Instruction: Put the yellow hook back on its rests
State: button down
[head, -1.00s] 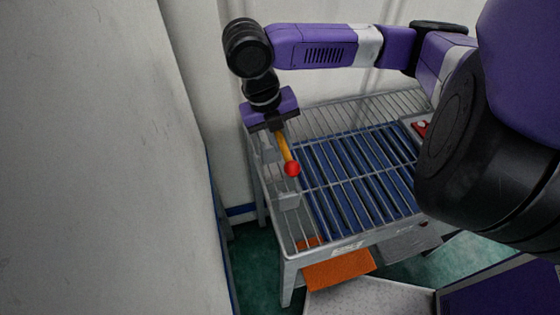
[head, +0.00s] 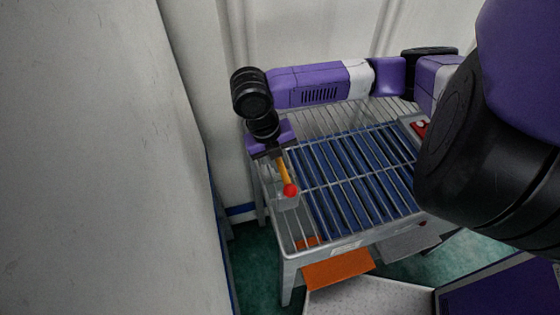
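The yellow hook (head: 284,172) has a long yellow shank with a red ball at its end. My gripper (head: 274,153) is at the left side of the grated table and appears closed around the hook's far end; the fingertips are small and partly hidden. The red ball end points toward the front, just above a grey bracket (head: 286,202) on the table's left side. This bracket looks like one of the rests. I cannot tell whether the hook touches it. The other rest is hidden behind the gripper and hook.
The table (head: 345,248) has a wire grating over blue slats (head: 350,175). An orange flap (head: 338,273) juts from its front. A red item (head: 420,129) sits at the right rear. A pale wall (head: 120,160) stands close on the left.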

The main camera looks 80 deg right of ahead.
jog(key=shift+f, duration=0.35)
jog(key=shift+f+b, duration=0.25)
jog(key=shift+b, duration=0.15)
jog(key=c, duration=1.4)
grip_release()
jog(key=shift+o, duration=0.2)
jog(key=shift+r, duration=0.1)
jog(key=shift+r+p, duration=0.3)
jog(key=shift+p, duration=0.05)
jog(key=v, duration=1.2)
jog(key=shift+r+b, duration=0.3)
jog(key=shift+b, duration=0.15)
